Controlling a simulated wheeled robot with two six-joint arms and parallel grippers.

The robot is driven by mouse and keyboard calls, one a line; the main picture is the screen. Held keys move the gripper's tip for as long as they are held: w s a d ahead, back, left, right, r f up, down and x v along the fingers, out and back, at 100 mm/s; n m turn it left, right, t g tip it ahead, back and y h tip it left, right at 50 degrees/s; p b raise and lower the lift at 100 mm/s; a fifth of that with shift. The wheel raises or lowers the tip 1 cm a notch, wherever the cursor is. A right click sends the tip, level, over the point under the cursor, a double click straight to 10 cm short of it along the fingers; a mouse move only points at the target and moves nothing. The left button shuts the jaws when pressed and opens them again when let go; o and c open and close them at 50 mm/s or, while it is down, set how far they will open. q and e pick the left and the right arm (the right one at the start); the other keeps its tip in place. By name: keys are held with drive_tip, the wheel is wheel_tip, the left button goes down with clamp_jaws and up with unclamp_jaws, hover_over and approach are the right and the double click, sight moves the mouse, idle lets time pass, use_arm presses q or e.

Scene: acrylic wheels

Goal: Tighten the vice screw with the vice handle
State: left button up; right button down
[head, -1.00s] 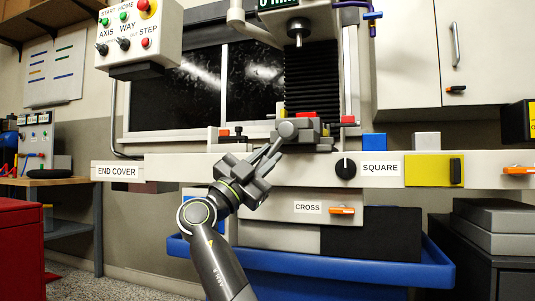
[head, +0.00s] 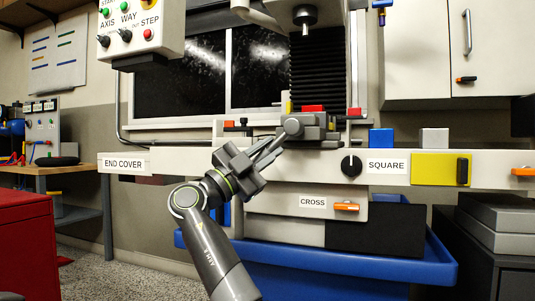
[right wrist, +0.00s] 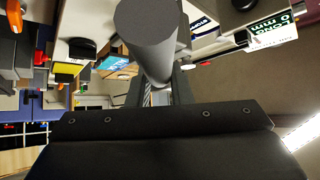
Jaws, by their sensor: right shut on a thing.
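The grey vice (head: 312,133) sits on the machine table in the middle of the head view, with a red piece on top. The vice handle (head: 293,125) shows as a grey round end at the front of the vice. My right gripper (head: 277,143) reaches up to it from the lower left and is shut on it. In the right wrist view a thick grey cylinder, the handle's end (right wrist: 150,30), stands large between the fingers. The vice screw is hidden behind the handle and gripper. My left gripper is not in view.
A spindle (head: 305,17) hangs above the vice. A blue block (head: 381,138) and a grey block (head: 434,138) stand on the table to the right. The table's front rail (head: 270,165) has a black knob (head: 351,165). A blue tray (head: 330,268) lies below.

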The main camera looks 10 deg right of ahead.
drive_tip(key=shift+s+a, duration=0.25)
drive_tip(key=shift+s, duration=0.1)
drive_tip(key=shift+s+a+b, duration=0.65)
drive_tip(key=shift+s+b, duration=0.2)
drive_tip(key=shift+s, duration=0.1)
drive_tip(key=s+a+b, duration=0.1)
drive_tip(key=s+a, duration=0.1)
drive_tip(key=s, duration=0.1)
drive_tip(key=shift+s+a+b, duration=0.15)
drive_tip(key=shift+b, duration=0.25)
